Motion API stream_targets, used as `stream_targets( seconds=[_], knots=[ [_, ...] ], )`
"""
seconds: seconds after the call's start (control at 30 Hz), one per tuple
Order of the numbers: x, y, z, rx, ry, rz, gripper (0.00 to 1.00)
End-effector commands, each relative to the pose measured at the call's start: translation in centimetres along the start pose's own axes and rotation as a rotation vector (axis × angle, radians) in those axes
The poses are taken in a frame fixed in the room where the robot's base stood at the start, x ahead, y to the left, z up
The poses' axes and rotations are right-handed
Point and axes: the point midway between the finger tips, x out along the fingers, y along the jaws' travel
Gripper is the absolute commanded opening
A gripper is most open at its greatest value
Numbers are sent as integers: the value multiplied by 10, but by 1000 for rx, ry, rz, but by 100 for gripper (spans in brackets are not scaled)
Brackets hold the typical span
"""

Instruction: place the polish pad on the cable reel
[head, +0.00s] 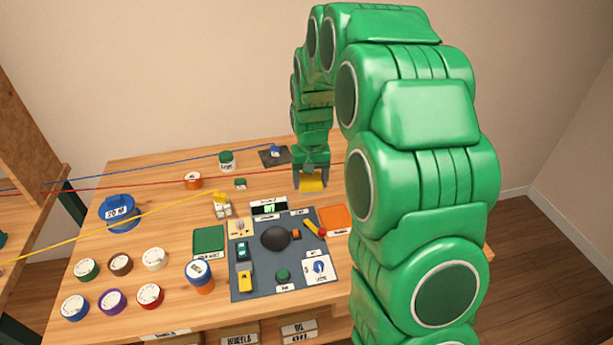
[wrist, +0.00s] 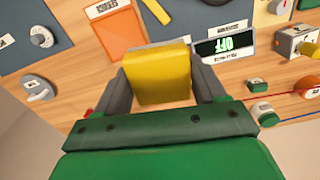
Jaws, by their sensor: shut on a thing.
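My gripper (head: 312,180) is shut on a yellow block, which I take to be the polish pad (head: 312,186), above the back right part of the table. In the wrist view the yellow polish pad (wrist: 158,75) sits between the two dark fingers of my gripper (wrist: 160,85). A round blue thing with a white label (head: 121,208), likely the cable reel, stands at the table's left side, well apart from my gripper. I see nothing lying on its top. It is not in the wrist view.
A grey mat (head: 258,290) with several small parts fills the table's middle front. An orange tray (head: 335,219) and a small display (head: 268,207) are near my gripper. Several round lidded pots, one white (head: 155,259), stand front left. Blue, red and yellow lines cross the table.

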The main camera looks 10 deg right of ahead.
Motion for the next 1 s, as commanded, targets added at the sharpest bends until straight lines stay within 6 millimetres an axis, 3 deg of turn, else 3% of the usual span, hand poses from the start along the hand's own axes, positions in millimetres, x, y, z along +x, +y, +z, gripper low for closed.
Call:
stream_targets(
  seconds=[0.33,0.47,0.67,1.0],
  knots=[
    [-3,-2,4,-2,1,0,39],
    [-4,-16,0,-19,0,2,39],
    [-14,-69,-14,-77,5,8,39],
    [-31,-185,-20,-198,6,12,39]
  ],
)
